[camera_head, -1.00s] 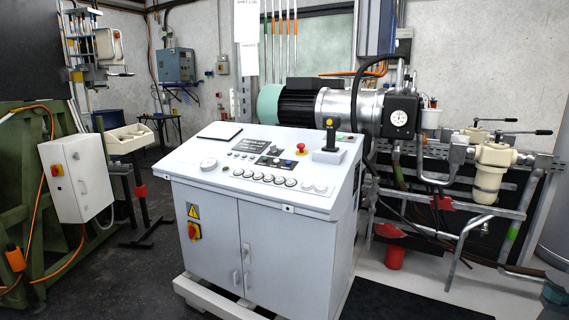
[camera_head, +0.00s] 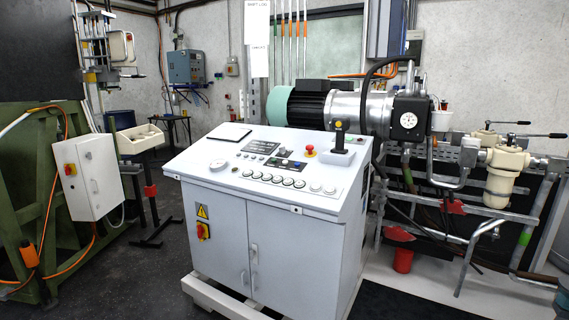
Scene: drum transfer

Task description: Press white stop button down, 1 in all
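A grey-white control console (camera_head: 280,245) stands in the middle of the view with a sloping top panel. A row of several round white buttons (camera_head: 275,179) with dark rims runs along the panel's front. Two paler round white buttons (camera_head: 322,188) sit at the row's right end. I cannot read which one is the stop button. A red mushroom button (camera_head: 310,151) on a yellow base and a black joystick (camera_head: 339,138) with a yellow top are further back. Neither of my grippers is in view.
A white box (camera_head: 92,177) on a green frame (camera_head: 35,190) stands at the left. A motor (camera_head: 310,104) and pipework with a cream filter (camera_head: 503,178) are behind and right. Dark floor (camera_head: 140,275) is free left of the console.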

